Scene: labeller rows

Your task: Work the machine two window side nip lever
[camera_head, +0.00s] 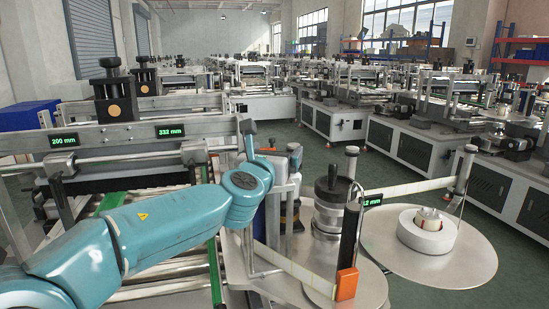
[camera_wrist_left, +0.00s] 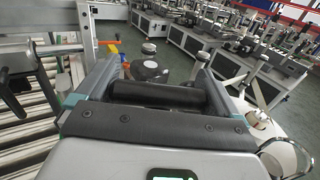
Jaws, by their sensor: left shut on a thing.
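The black cylindrical grip of the nip lever (camera_wrist_left: 155,95) lies crosswise between the two fingers of my left gripper (camera_wrist_left: 154,72) in the left wrist view. The fingers are shut on it, one at each end. In the head view my teal left arm comes in from the left, and its gripper (camera_head: 271,144) is at the middle, beside the machine's near side. The arm and fingers hide most of the lever there, so its angle cannot be told. My right gripper is not in view.
A clamp column with a black knob (camera_head: 331,185) stands right of my gripper. A white label web (camera_head: 405,189) runs to a post above a round plate (camera_head: 455,270) with a reel (camera_head: 427,232). More machines line the aisle behind.

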